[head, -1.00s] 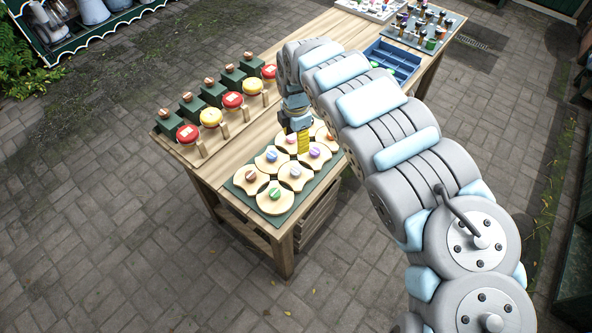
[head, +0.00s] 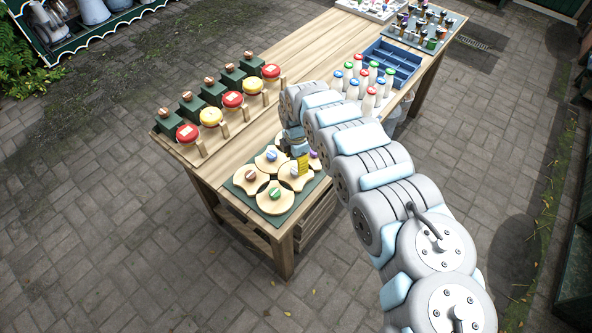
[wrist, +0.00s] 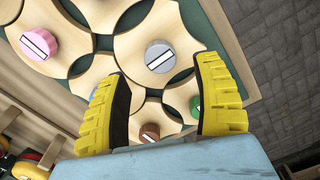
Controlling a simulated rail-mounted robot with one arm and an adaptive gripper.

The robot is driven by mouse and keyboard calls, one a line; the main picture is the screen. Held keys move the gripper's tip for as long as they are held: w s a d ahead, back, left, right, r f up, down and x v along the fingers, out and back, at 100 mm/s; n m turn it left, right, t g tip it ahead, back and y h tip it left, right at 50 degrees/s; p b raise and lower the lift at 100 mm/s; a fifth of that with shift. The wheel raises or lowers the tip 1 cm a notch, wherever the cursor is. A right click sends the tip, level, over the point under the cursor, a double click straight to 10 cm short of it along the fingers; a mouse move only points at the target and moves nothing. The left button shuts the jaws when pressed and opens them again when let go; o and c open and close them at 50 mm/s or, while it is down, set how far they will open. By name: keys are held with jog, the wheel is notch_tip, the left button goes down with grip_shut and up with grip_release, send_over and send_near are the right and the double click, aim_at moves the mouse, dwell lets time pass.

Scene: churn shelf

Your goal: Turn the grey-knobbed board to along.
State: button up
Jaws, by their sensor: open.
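The grey-knobbed board (wrist: 190,58) is a pale wooden piece with curved edges. Its grey knob (wrist: 159,56) has a white bar slanting up to the right in the wrist view. My gripper (wrist: 162,76) is open, with yellow ribbed fingers and dark pads. In the wrist view the knob shows beyond the fingertips, between them; I cannot tell how far the fingers are from it. In the head view my gripper (head: 302,166) is low over the right part of the green panel (head: 237,188), and partly hides the boards there.
Neighbouring boards carry a pink knob (wrist: 38,44), a brown knob (wrist: 150,132) and a green knob (wrist: 195,106), close around. White bottles (head: 368,88) and a blue crate (head: 413,69) stand farther back. Red and yellow discs (head: 233,100) line the left side.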

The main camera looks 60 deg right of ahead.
aim_at(296, 170)
notch_tip(296, 170, down, 4)
jog(key=shift+w+a, duration=0.1)
jog(key=shift+a, duration=0.05)
jog(key=shift+f, duration=0.5)
grip_shut()
